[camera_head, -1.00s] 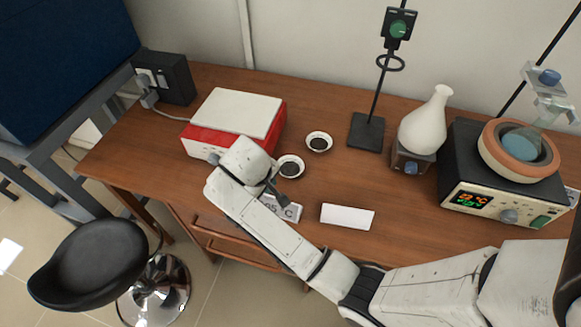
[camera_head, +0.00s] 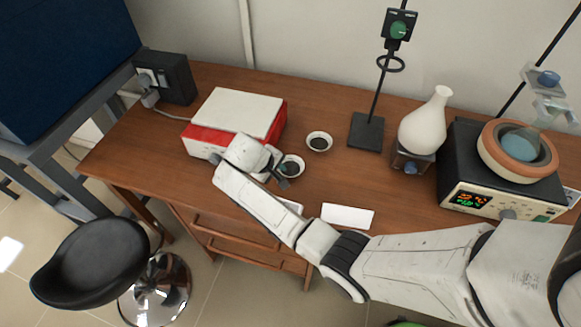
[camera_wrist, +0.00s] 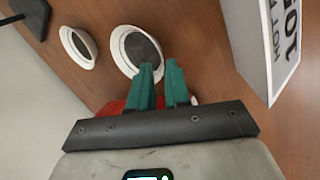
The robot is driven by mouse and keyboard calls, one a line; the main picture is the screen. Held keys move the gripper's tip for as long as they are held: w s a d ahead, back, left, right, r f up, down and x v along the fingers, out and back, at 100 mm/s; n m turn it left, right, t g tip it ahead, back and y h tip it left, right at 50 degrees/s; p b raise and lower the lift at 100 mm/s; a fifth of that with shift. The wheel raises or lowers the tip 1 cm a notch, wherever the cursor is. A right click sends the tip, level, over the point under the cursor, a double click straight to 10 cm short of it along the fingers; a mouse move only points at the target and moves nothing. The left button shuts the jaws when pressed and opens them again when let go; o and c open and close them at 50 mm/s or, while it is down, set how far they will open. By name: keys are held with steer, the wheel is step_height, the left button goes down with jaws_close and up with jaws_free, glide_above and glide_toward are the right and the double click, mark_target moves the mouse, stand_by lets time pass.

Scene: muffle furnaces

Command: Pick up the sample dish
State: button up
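Two small white round dishes with dark contents stand on the wooden table. The farther dish (camera_head: 319,142) is in the open, and it shows at the upper left of the wrist view (camera_wrist: 77,47). The nearer dish (camera_head: 292,166) is partly covered by my gripper in the head view. In the wrist view this nearer dish (camera_wrist: 135,48) lies just beyond my teal fingertips. My gripper (camera_wrist: 158,72) is open, with an empty gap between its fingers. I cannot tell whether a fingertip touches the dish. A small white edge (camera_wrist: 194,100) beside the fingers is mostly hidden.
A red and white box-shaped device (camera_head: 236,118) stands left of the dishes. A temperature sign (camera_wrist: 268,45) stands close on the right in the wrist view. A white card (camera_head: 347,216), a rod stand (camera_head: 367,131), a flask (camera_head: 424,121) and a heater (camera_head: 480,170) are farther right.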

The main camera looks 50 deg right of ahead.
mark_target(291, 168)
steer(key=shift+x, duration=1.45)
steer(key=shift+c, duration=0.2)
jaws_close()
